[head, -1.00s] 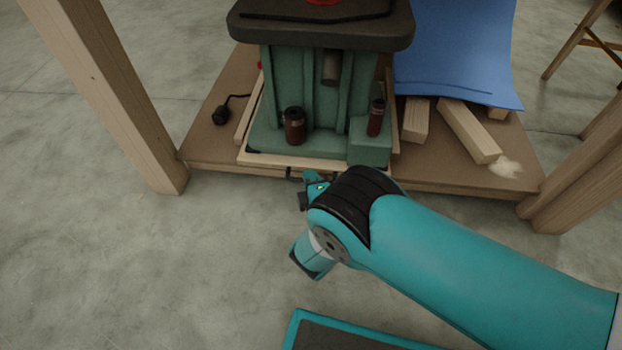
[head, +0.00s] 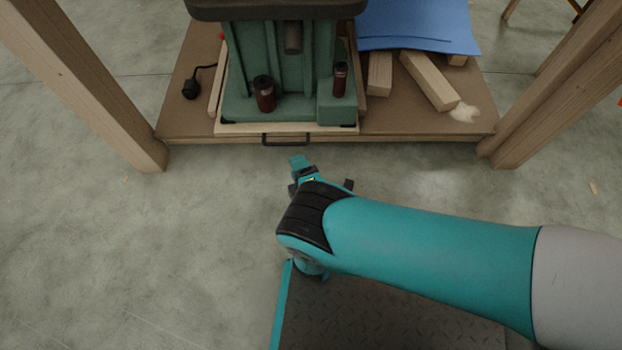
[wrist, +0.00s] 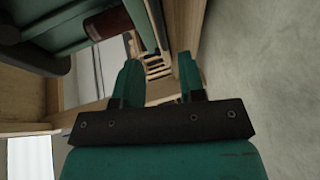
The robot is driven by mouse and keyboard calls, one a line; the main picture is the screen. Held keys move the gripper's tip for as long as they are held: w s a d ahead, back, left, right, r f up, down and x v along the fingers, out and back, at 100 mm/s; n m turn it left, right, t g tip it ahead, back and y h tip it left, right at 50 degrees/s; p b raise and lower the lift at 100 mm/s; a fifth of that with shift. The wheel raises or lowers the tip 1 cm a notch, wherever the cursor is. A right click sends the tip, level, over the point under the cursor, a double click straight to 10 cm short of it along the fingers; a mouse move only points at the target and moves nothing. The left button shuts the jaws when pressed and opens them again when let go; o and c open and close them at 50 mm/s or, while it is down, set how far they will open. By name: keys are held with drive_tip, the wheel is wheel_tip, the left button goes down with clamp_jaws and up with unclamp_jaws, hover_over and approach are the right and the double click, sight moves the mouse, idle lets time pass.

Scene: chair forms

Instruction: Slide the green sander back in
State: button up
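The green sander (head: 275,65) stands upright on a pale wooden sliding tray (head: 235,128) on the brown shelf. Its dark top is cut off by the frame's upper edge. The tray's front lies about level with the shelf's front edge and bears a black bar handle (head: 286,139). My gripper (head: 322,174) is in front of the tray, below the handle in the picture and apart from it. In the wrist view my gripper (wrist: 158,75) has its two teal fingers spread with nothing between them. Part of the sander (wrist: 75,35) shows there at upper left.
Wooden legs stand at left (head: 85,85) and right (head: 555,80) of the shelf (head: 405,122). Wood blocks (head: 430,82) and a blue sheet (head: 415,28) lie right of the sander. A black plug (head: 191,88) lies left. The floor in front is clear.

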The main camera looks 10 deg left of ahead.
drive_tip(key=p+v, duration=0.8)
drive_tip(key=p, duration=0.1)
drive_tip(key=shift+p, duration=0.35)
drive_tip(key=shift+w, duration=0.1)
